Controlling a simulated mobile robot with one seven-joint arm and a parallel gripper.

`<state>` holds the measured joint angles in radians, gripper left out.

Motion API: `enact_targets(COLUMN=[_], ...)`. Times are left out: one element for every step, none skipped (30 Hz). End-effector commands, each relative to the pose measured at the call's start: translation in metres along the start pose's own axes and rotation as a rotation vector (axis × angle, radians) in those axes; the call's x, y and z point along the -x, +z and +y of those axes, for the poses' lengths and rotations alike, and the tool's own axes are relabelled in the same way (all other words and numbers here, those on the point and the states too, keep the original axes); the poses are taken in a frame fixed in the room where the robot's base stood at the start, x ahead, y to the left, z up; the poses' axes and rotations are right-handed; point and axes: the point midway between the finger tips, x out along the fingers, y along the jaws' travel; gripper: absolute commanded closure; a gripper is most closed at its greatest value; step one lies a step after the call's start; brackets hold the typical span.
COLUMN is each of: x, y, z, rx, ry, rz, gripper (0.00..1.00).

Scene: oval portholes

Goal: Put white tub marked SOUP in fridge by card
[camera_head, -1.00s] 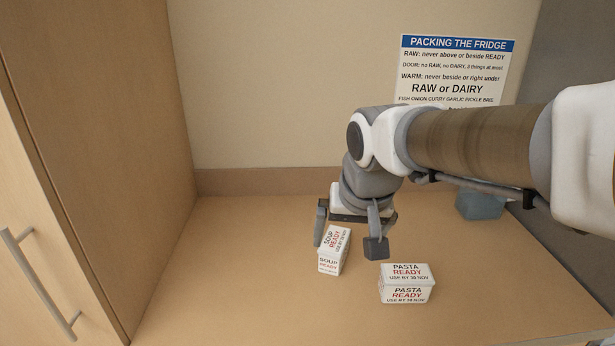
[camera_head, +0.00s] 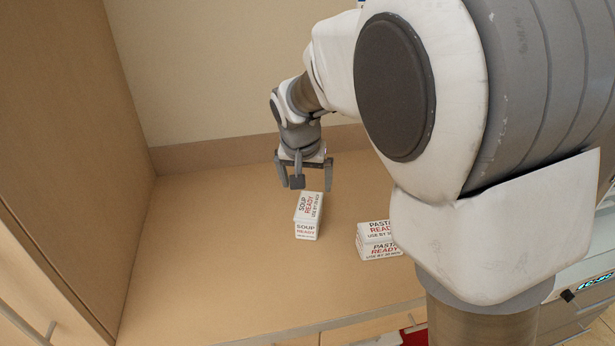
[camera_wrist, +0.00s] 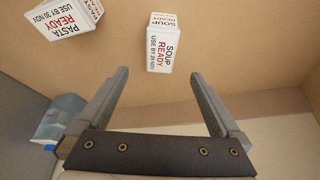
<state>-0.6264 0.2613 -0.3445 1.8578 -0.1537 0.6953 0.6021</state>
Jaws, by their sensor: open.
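The white tub marked SOUP READY (camera_head: 308,215) stands on the wooden counter, near the middle of the head view. Its use-by label reads 29 NOV in the wrist view (camera_wrist: 161,45). My gripper (camera_head: 312,186) is open and empty, behind the tub and apart from it. In the wrist view the tub lies beyond the two open fingertips (camera_wrist: 158,72), roughly in line with the gap between them. No fridge interior shows clearly, and the card on the wall is almost wholly hidden behind my arm.
A white PASTA READY tub (camera_head: 378,240) stands to the right of the soup tub, partly behind my arm; the wrist view shows it too (camera_wrist: 66,18). A blue translucent container (camera_wrist: 63,117) is at the wrist view's left. A tall wooden panel (camera_head: 75,130) bounds the counter's left.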

Motion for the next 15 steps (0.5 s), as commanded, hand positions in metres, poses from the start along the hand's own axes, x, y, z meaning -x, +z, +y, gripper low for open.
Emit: enact_targets(x=[-0.013, -0.020, -0.029, -0.036, -0.042, -0.051, -0.057, -0.063, -0.070, -0.076, -0.080, -0.085, -0.089, -0.091, -0.094], y=[0.001, 0.002, 0.002, 0.002, 0.001, 0.002, 0.001, 0.001, 0.001, 0.001, 0.001, 0.001, 0.001, 0.001, 0.001], z=[0.001, 0.001, 0.001, 0.001, 0.001, 0.001, 0.001, 0.001, 0.001, 0.001, 0.001, 0.001, 0.001, 0.001, 0.001], rx=[-0.001, 0.000, 0.000, 0.000, 0.000, -0.001, -0.001, 0.000, 0.000, 0.000, -0.001, -0.001, -0.001, -0.001, 0.000], ry=[0.004, 0.004, 0.004, 0.004, 0.003, 0.004, 0.003, 0.004, 0.003, 0.003, 0.002, 0.002, 0.002, 0.002, 0.001], rz=[-0.004, -0.005, -0.005, -0.005, -0.004, -0.005, -0.004, -0.005, -0.003, -0.004, -0.003, -0.002, -0.003, -0.003, -0.002], gripper=[0.00, 0.00, 0.00, 0.00, 0.00, 0.00, 0.00, 0.00, 0.00, 0.00, 0.00, 0.00, 0.00, 0.00, 0.00])
